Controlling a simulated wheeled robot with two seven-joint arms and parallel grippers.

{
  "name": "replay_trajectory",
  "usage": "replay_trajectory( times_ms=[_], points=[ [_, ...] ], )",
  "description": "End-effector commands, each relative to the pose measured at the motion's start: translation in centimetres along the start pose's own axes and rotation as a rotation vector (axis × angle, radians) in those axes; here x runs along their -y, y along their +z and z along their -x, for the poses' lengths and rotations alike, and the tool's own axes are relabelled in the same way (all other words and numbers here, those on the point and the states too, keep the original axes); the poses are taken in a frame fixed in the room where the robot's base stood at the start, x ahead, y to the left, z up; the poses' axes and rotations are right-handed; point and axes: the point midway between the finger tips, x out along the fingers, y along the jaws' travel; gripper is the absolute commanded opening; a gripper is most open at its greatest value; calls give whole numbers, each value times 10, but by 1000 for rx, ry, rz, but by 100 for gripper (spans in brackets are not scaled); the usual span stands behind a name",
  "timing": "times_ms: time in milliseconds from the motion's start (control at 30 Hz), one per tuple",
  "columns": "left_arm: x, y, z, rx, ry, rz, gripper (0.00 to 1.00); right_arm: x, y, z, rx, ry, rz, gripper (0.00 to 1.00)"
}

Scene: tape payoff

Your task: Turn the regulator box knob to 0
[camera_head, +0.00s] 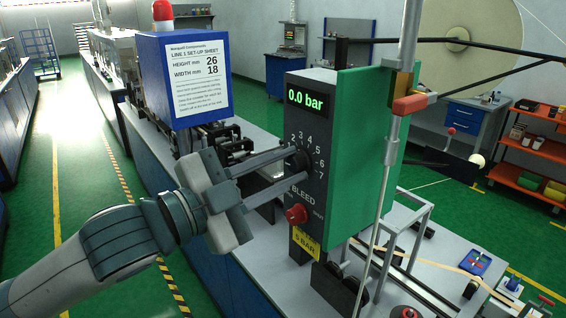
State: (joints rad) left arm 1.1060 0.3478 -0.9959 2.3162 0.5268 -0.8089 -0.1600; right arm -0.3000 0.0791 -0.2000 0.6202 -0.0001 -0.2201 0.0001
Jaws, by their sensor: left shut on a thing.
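My left gripper (294,166) reaches in from the left and is shut on the knob. Its fingers hide the lower numbers and part of the knob, so I cannot tell where the knob points. My right gripper is not in view.
Below the knob is a red bleed knob (296,214) and a yellow 5 BAR label (305,243). A blue box with a set-up sheet (197,76) stands behind my left arm. A metal pole (392,150) with a red lever (412,104) rises in front of the box's right side.

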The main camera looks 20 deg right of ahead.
Motion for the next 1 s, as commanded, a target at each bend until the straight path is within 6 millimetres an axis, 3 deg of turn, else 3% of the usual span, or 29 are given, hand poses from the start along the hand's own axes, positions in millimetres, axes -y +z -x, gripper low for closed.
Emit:
replay_trajectory(
  times_ms=[300,767,800,867,1000],
  points=[
    [0,0,0,7,2,133,1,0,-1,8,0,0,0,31],
    [-1,0,0,9,3,150,1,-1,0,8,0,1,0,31],
    [-1,0,0,9,3,150,28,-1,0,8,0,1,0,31],
    [0,0,0,9,3,150,42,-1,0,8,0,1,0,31],
    [0,0,0,9,3,149,42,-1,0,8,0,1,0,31]
  ],
)
